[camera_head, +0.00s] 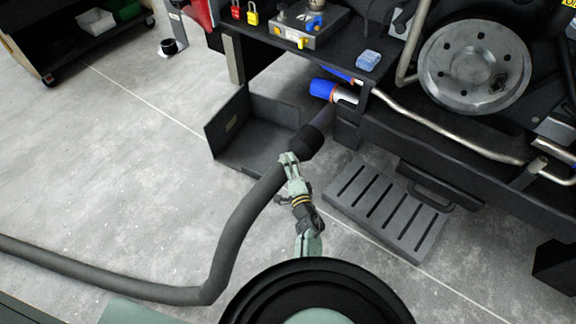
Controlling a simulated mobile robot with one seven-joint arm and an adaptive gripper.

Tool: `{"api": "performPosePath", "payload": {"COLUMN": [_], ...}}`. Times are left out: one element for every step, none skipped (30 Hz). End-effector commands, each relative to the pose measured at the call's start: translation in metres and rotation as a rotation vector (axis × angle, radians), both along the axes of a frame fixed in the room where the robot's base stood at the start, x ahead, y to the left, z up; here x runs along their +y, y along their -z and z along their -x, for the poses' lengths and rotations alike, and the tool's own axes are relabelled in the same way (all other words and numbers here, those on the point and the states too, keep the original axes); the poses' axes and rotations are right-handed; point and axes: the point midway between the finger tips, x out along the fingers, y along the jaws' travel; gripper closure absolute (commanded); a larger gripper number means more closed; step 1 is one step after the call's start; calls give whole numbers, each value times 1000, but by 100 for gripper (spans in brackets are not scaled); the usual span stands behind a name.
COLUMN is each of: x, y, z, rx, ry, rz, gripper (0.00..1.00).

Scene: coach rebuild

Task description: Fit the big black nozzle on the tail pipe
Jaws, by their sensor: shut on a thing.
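The big black nozzle (307,141) is the dark, wide end of a long grey hose (240,225). It points up and right, toward the vehicle. My gripper (289,158) is shut at the hose end just behind the nozzle and holds it above the floor. The silver tail pipe (346,96) shows its end under the vehicle's edge, with a blue piece (323,88) and an orange ring at it. The nozzle is below and left of the pipe end, and they look apart. The nozzle's mouth is hard to make out.
A dark open bin (226,147) stands left of the nozzle. A slotted grey step (390,205) lies to the right. The floor at left is mostly clear, apart from the trailing hose.

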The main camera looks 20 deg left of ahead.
Motion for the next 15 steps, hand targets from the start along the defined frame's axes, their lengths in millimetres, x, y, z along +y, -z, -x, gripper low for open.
{"api": "performPosePath", "payload": {"x": [1, 1, 1, 0, 0, 0, 0, -1, -1, -1, -1, -1, -2, -2, -2], "y": [-3, -3, -3, -3, -3, -3, -2, -2, -2, -2, -2, -2, -2, -1, -1], "z": [-1, -1, -2, -3, -3, -4, -4, -5, -6, -7, -7, -8, -9, -10, -11], "rx": [-7, -7, -7, -8, -8, -7, -7, -7, -7, -7, -8, -8, -8, -8, -8], "ry": [-1, -1, -1, -1, -1, 0, 0, 0, 0, 0, 0, 0, 0, 1, 1], "rz": [-2, -2, -2, -3, -3, -3, -3, -3, -2, -2, -1, -2, -2, -2, -2], "gripper": [88, 88, 88, 88, 88, 88, 88, 88, 88, 88, 88, 88, 88, 88, 88]}}
